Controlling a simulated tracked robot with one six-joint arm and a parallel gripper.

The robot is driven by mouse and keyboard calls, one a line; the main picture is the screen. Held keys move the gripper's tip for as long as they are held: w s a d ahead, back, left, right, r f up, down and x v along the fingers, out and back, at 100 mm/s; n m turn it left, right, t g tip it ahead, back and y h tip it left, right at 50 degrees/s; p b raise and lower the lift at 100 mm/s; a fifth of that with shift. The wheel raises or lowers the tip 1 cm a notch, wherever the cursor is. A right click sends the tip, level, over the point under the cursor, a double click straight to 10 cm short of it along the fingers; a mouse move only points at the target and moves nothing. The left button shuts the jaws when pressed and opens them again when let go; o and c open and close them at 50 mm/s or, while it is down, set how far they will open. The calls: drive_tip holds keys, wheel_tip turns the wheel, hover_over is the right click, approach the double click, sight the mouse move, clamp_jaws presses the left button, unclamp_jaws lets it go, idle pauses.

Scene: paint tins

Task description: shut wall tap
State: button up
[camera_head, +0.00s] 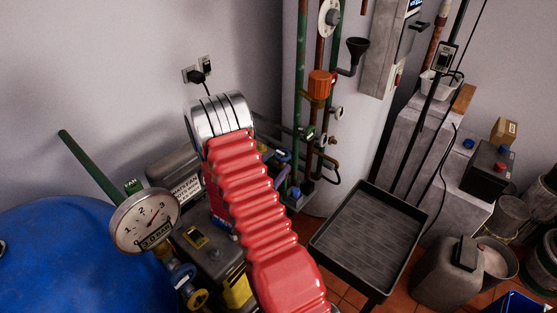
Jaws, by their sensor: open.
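Pipes run up the wall column in the upper middle, with several valves and fittings on them. A large orange fitting (320,83) sits on one pipe, and a small pale valve knob (337,113) is below it to the right. My red ribbed arm rises from the bottom middle to a silver joint left of these pipes. My gripper is not visible; the arm may hide it.
A black tray (368,240) stands below the pipes at right. A pressure gauge (145,220) and a blue tank (70,255) are at lower left. A black funnel (357,48) sticks out right of the pipes. Containers crowd the right side.

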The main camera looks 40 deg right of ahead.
drive_tip(key=v, duration=0.6)
idle(0.6)
